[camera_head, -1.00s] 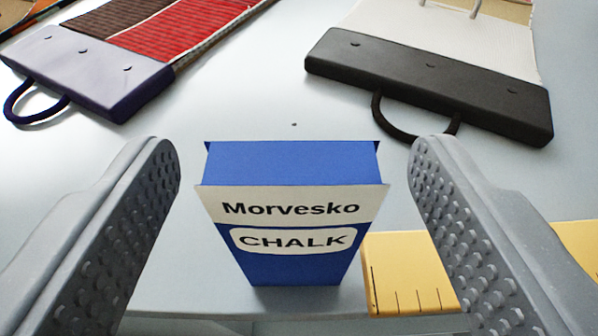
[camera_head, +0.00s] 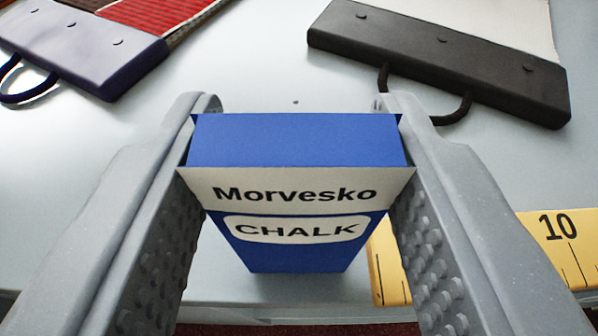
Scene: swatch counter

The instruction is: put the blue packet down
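The blue packet (camera_head: 298,140) has a white band reading "Morvesko" and a white label reading "CHALK". It is upright near the counter's front edge, and its base appears to rest on the pale counter (camera_head: 265,90). My gripper (camera_head: 298,105) straddles it, with one grey finger against each side. The fingers look closed onto the packet's sides, and their tips reach past its far top edge. The lower parts of the packet's sides are partly hidden by perspective.
A yellow ruler (camera_head: 550,240) lies to the right, partly behind my right finger. A dark purple-handled swatch holder (camera_head: 85,45) with red cloth is at the back left. A black swatch holder (camera_head: 440,60) with white cloth is at the back right. Bare counter lies between them.

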